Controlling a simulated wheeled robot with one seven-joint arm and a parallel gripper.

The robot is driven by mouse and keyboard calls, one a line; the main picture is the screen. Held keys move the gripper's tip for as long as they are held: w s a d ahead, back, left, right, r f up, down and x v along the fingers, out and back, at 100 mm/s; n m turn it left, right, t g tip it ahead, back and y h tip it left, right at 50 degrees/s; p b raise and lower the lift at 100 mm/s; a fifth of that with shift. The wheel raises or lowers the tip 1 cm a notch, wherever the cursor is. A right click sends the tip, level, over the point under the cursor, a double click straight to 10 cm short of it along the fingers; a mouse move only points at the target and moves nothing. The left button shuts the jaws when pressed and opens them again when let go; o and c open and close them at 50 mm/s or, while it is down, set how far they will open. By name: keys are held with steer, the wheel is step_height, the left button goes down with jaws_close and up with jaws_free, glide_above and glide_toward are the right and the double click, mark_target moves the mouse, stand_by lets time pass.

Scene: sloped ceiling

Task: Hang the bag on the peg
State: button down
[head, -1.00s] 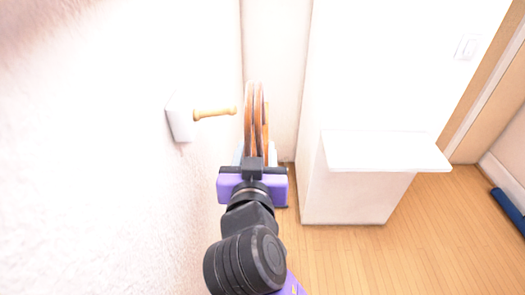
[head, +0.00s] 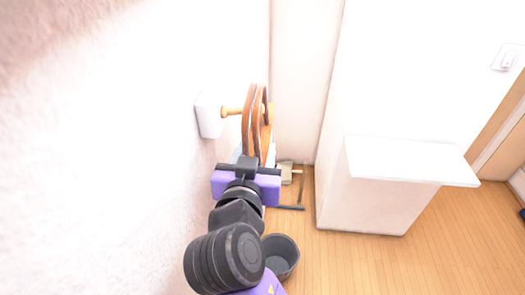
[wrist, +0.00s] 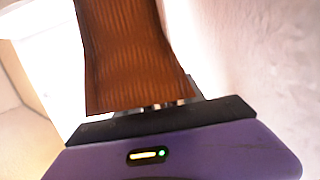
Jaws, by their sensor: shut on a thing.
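The light wooden peg (head: 231,111) sticks out to the right from a white plate (head: 209,116) on the left wall. The bag's brown looped handles (head: 249,120) stand up from my gripper (head: 248,163), overlapping the peg's outer end. I cannot tell whether the peg passes through the loops or stays beside them. My gripper is shut on the bag. In the wrist view a wide brown ribbed strap (wrist: 130,55) rises from my gripper (wrist: 160,112). The bag's body is mostly hidden below my gripper and arm.
A white ledge (head: 410,160) juts from the white block to the right. A dark grey bucket (head: 281,256) stands on the wooden floor by the left wall. A dustpan-like thing (head: 288,172) lies beyond it.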

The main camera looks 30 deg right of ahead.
steer(key=shift+w+a+r, duration=0.1)
steer(key=shift+w+a, duration=0.3)
steer(key=shift+a, duration=0.2)
steer(key=shift+a+f+b, duration=0.1)
steer(key=shift+f+b, duration=0.15)
steer(key=shift+b, duration=0.05)
steer(key=shift+w+a+f+b, duration=0.3)
steer(key=shift+b, duration=0.2)
